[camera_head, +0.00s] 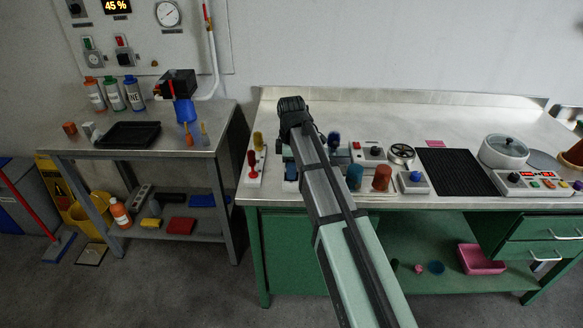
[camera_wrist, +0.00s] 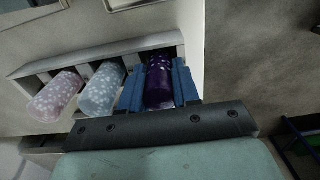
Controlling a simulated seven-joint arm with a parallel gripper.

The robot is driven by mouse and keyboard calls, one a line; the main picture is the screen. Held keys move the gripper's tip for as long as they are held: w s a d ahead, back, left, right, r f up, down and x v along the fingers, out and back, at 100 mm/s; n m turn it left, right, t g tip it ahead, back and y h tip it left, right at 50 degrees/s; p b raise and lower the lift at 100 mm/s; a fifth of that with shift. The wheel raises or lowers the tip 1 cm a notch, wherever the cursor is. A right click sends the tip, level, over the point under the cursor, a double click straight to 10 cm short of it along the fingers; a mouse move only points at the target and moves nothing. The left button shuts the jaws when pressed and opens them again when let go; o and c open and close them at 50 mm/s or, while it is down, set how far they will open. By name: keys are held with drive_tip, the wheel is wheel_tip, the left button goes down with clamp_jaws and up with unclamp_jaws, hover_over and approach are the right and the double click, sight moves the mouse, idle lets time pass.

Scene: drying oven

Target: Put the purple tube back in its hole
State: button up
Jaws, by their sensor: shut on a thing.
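The purple tube (camera_wrist: 158,85), dark with pale specks, is between the two blue fingers of my gripper (camera_wrist: 160,92) in the wrist view. The gripper is shut on it. The tube's far end overlaps the right end of a pale grey rack (camera_wrist: 95,53). I cannot tell whether it is inside a hole or only in front of one. A pale blue speckled tube (camera_wrist: 101,90) and a pink speckled tube (camera_wrist: 57,97) sit in the rack to its left. In the head view my arm hides the tube and rack.
The steel bench (camera_head: 350,112) is clear behind my arm. A stand with red and yellow handled items (camera_head: 255,165) is left of my arm.

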drive_tip(key=o, duration=1)
drive_tip(key=shift+f, duration=0.1)
wheel_tip(320, 180, up, 12)
drive_tip(key=shift+r, duration=0.2)
